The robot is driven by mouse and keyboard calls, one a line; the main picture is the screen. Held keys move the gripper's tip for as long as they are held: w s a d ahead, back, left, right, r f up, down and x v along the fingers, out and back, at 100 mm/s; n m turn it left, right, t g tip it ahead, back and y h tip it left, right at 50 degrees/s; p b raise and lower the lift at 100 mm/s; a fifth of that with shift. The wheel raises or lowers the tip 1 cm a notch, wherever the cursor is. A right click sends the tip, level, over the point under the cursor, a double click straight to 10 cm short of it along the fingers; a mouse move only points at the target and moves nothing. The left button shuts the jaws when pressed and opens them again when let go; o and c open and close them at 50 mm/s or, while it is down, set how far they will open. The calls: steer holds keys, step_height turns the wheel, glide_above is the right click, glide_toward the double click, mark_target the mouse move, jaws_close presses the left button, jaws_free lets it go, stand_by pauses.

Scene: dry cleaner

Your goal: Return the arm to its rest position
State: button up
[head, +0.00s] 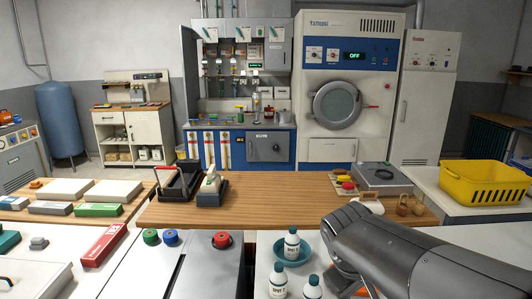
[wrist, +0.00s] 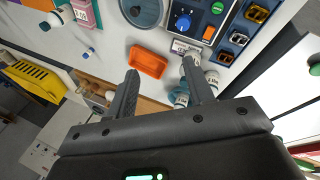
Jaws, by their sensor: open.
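My arm (head: 395,250) reaches in from the lower right of the head view, over the white counter. Its grey forearm hides the gripper there. In the wrist view my gripper (wrist: 160,68) has its two dark fingers spread apart, with nothing held between them. Beyond the fingers, a small orange tray (wrist: 148,62) lies on the white counter. White bottles (wrist: 212,82) show beside and partly behind the right finger.
A white bottle stands in a teal bowl (head: 293,258), with two more bottles (head: 278,281) in front, left of my arm. A wooden counter (head: 280,212) lies beyond. A yellow basket (head: 484,187) stands at right. The wrist view also shows a control panel (wrist: 195,25).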

steer(key=s+a+r+m+t+y, duration=0.1)
steer(key=s+m, duration=0.4)
steer(key=s, duration=0.5)
steer(key=shift+a+t+y, duration=0.7)
steer(key=shift+a+y, duration=0.5)
